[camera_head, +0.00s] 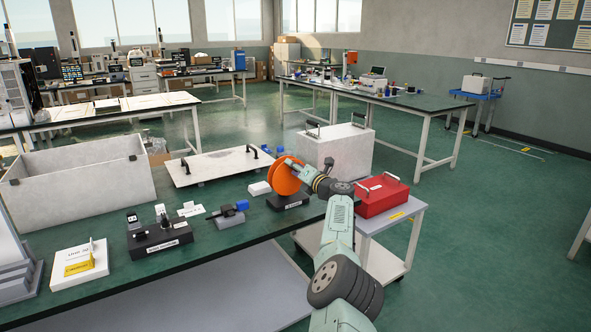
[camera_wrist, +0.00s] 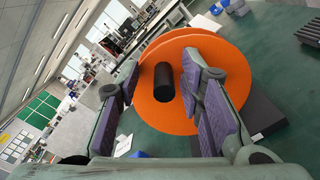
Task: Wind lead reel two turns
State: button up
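The lead reel is an orange disc (camera_head: 282,180) standing upright on a black labelled base (camera_head: 287,202) on the green bench. In the wrist view the orange disc (camera_wrist: 213,62) fills the middle, with the dark base (camera_wrist: 262,116) at right. A black cylindrical handle (camera_wrist: 164,84) sticks out from the reel face towards the camera. My gripper (camera_wrist: 160,80) is open, its purple-padded fingers on either side of the handle with visible gaps. In the head view my gripper (camera_head: 300,168) is at the reel's right side, and the handle is hidden.
A white panel with handles (camera_head: 215,165) is behind. A red case (camera_head: 381,197) sits on a white cart to the right. A large grey box (camera_head: 345,150) stands behind the arm.

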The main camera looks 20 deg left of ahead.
notch_tip(320, 180, up, 10)
jog(key=shift+f, duration=0.1)
dwell(0.4)
